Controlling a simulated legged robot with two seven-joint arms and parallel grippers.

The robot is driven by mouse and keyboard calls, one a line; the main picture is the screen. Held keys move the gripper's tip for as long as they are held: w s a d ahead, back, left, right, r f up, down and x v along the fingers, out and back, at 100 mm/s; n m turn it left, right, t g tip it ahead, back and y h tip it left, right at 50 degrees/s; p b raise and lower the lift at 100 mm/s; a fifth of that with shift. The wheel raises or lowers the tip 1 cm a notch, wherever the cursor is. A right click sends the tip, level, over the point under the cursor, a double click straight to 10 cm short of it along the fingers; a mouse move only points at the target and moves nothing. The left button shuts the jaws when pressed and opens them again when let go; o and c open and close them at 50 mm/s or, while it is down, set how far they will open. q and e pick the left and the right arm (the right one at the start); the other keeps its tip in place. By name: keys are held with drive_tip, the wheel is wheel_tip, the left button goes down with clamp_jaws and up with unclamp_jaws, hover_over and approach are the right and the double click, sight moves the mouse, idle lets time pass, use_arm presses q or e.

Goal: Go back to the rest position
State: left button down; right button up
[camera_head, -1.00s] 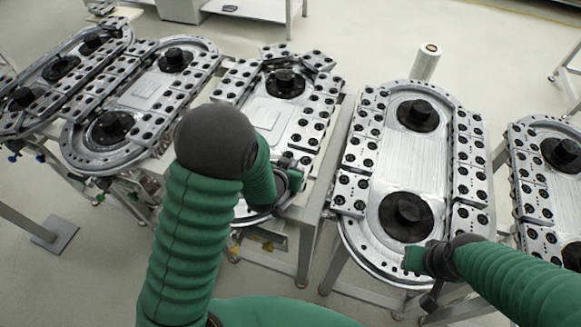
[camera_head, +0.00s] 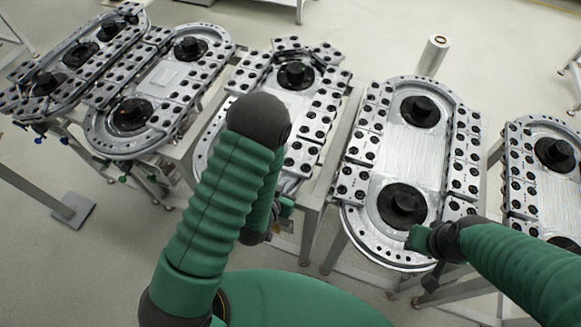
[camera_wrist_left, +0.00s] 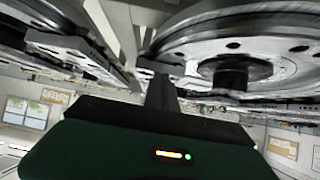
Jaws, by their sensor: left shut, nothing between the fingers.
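My left arm rises at the left of the head view and bends down at its dark elbow. Its left gripper (camera_head: 286,207) is beside the front end of the middle ring track (camera_head: 201,160), mostly hidden by the forearm. In the left wrist view the shut, empty fingers (camera_wrist_left: 161,88) point up the picture, with a track above them. My right arm comes in from the right. Its right gripper (camera_head: 431,281) is low by the front edge of the right-centre ring track (camera_head: 385,252); its fingers are too small and dark to read.
More ring tracks stand at the left (camera_head: 97,135) and far right (camera_head: 530,125), on metal frames. A white roll (camera_head: 433,54) stands behind the right-centre track. Bare floor lies at the front left. The left forearm is close to the middle track's frame.

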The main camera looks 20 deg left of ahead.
use_arm(q)
drive_tip(key=shift+f, duration=0.1)
drive_tip(key=shift+w+a+g+b, duration=0.1)
drive_tip(key=shift+w+g+b, duration=0.2)
drive_tip(key=shift+g+b, duration=0.15)
drive_tip(key=s+a+r+g+b, duration=0.2)
drive_tip(key=s+r+g+b, duration=0.2)
drive_tip(key=s+r+g, duration=0.3)
drive_tip(key=s+r, duration=0.1)
drive_tip(key=s, duration=0.3)
drive_tip(key=shift+s+a+n+g+y, duration=0.3)
drive_tip(key=shift+g, duration=0.05)
drive_tip(key=shift+w, duration=0.1)
drive_tip(key=shift+s+a, duration=0.1)
drive_tip(key=shift+s, duration=0.1)
